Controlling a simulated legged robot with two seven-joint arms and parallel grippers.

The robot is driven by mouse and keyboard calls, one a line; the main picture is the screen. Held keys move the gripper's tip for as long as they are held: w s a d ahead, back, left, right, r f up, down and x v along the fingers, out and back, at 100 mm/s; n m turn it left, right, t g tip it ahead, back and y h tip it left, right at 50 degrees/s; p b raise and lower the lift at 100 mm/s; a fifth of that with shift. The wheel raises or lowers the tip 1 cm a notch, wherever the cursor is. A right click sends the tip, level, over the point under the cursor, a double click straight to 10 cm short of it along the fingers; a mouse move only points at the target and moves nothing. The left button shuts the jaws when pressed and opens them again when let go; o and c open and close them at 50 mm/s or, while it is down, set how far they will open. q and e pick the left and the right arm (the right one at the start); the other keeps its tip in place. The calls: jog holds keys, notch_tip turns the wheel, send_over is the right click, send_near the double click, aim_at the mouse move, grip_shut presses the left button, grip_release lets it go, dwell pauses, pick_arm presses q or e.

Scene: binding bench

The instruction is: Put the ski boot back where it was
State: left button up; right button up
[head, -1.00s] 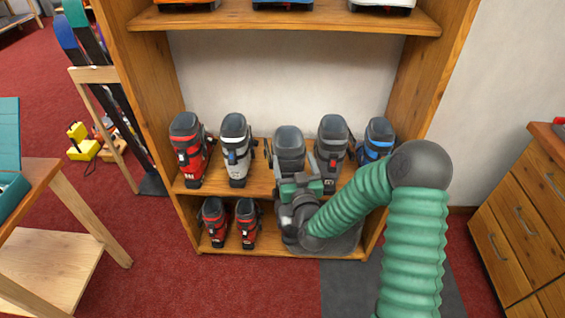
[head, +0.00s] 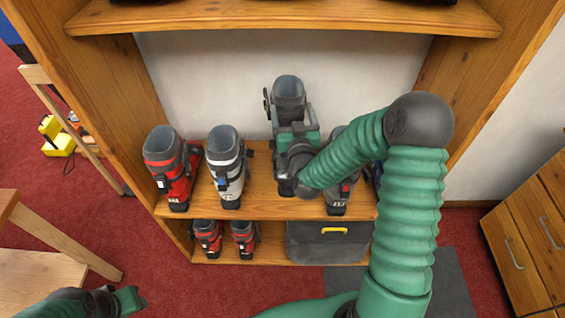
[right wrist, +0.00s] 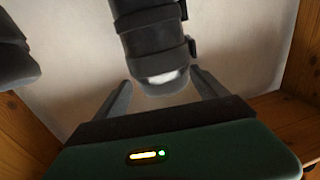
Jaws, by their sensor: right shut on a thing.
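A dark grey ski boot (head: 288,97) is in my right gripper (head: 297,140), at the middle shelf of the wooden rack, with its top higher than the boots beside it. In the right wrist view the boot (right wrist: 155,48) is between the two fingers (right wrist: 162,95) of that gripper. The gripper and arm hide the boot's lower part, so I cannot tell whether it touches the shelf (head: 262,200). My left gripper (head: 128,299) is at the lower left of the head view, away from the rack; its jaws are unclear.
A red boot (head: 170,165) and a white-grey boot (head: 227,165) stand left of the held boot. A dark grey boot (head: 338,195) is close on its right, partly hidden by my arm. Below are small red boots (head: 207,238) and a grey case (head: 325,250).

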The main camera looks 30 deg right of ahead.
notch_tip(320, 180, down, 10)
jog(key=shift+d+r+b, duration=0.1)
jog(key=shift+r+b, duration=0.1)
jog(key=shift+b, duration=0.95)
jog(key=o, duration=1.9)
jog(key=shift+s+f, duration=0.1)
jog(key=shift+o, duration=0.4)
jog(key=p+v, duration=0.1)
jog(key=v, duration=1)
jog(key=a+f+n+g+y, duration=0.5)
jog(key=a+y, duration=0.2)
jog(key=a, duration=0.2)
jog(key=s+a+r+g, duration=0.1)
jog(key=s+a+g, duration=0.1)
jog(key=s+g, duration=0.2)
jog(key=s+a+r+g, duration=0.1)
jog(key=s+g, duration=0.4)
jog(key=s, duration=0.5)
jog(key=shift+s+a, duration=0.2)
jog(key=shift+a, duration=0.2)
